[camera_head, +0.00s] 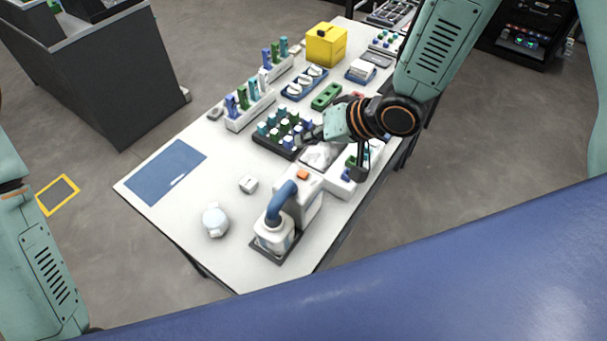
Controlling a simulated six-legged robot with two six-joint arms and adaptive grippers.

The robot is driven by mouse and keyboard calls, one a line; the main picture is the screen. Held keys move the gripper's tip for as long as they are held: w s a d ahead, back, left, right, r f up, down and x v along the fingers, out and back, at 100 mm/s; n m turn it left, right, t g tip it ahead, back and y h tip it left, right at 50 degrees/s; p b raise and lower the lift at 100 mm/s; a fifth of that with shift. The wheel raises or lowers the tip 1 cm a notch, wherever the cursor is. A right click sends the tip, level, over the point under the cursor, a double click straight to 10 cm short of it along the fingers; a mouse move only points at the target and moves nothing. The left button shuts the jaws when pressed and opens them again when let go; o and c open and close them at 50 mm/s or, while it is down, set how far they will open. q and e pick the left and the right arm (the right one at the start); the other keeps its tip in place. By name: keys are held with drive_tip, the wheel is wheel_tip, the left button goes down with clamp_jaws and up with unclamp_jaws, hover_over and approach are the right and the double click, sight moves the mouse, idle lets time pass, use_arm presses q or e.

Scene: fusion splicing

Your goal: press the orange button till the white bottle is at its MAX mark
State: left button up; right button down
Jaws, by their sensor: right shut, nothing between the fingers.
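The white bottle (271,240) stands upright on a dark base at the near end of the white dispenser (309,201), under its thick blue spout (281,204). Its level and MAX mark are too small to read. The orange button (302,174) is on top of the dispenser and is uncovered. My right gripper (308,135) reaches in from the right, shut and empty. My left gripper is out of view; only my left arm shows at the left edge.
Racks (250,112) and a yellow box (326,44) stand farther back. The near left tabletop is mostly clear.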

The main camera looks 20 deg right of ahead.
sight(306, 175)
drive_tip(key=f+b, duration=0.5)
drive_tip(key=shift+w+a, duration=0.15)
drive_tip(key=shift+w, duration=0.05)
drive_tip(key=shift+s+f+b, duration=0.1)
drive_tip(key=shift+f+b, duration=0.15)
drive_tip(key=shift+b, duration=0.05)
drive_tip(key=shift+d+f+b, duration=0.2)
drive_tip(key=shift+f+b, duration=0.3)
drive_tip(key=shift+f, duration=0.7)
drive_tip(key=shift+w+a+f, duration=0.1)
drive_tip(key=shift+w+a, duration=0.1)
drive_tip(key=shift+w, duration=0.05)
drive_tip(key=shift+s+d, duration=0.15)
drive_tip(key=shift+s, duration=0.15)
drive_tip(key=shift+w, duration=0.1)
